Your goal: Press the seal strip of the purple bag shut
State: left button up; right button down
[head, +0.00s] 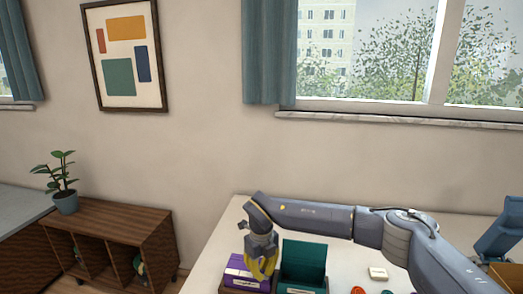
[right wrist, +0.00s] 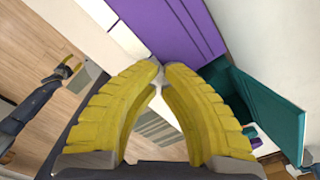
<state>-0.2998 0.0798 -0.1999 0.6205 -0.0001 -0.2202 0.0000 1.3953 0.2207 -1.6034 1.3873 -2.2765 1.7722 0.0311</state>
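The purple bag (head: 240,272) stands on the white table in the head view, with a white label on its front. In the right wrist view the purple bag (right wrist: 180,28) fills the top middle, with thin lines running along it. My right gripper (head: 264,278) points down at the bag's right side and covers part of it. In the right wrist view its yellow fingertips (right wrist: 162,66) are nearly together, right by the purple surface; I see nothing clearly between them. A small gripper with yellow fingers, likely my left (right wrist: 65,73), shows far left there; its opening is too small to judge.
A teal box (head: 304,262) stands just right of the purple bag, close to my right gripper. A small cream block (head: 378,273) and a red piece (head: 358,290) lie farther right on the table (head: 215,265). An orange-brown tray (head: 507,275) is at the right edge.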

aim_at(247, 274)
jog(key=shift+f, duration=0.7)
dwell(0.6)
jog(key=shift+r, duration=0.2)
jog(key=shift+r, duration=0.4)
jog(key=shift+a, duration=0.2)
jog(key=shift+w+a, duration=0.25)
jog(key=shift+a, duration=0.85)
jog(key=shift+w+a, duration=0.2)
jog(key=shift+a, duration=0.85)
jog(key=shift+f, duration=0.6)
jog(key=shift+r, duration=0.15)
jog(key=shift+r, duration=0.45)
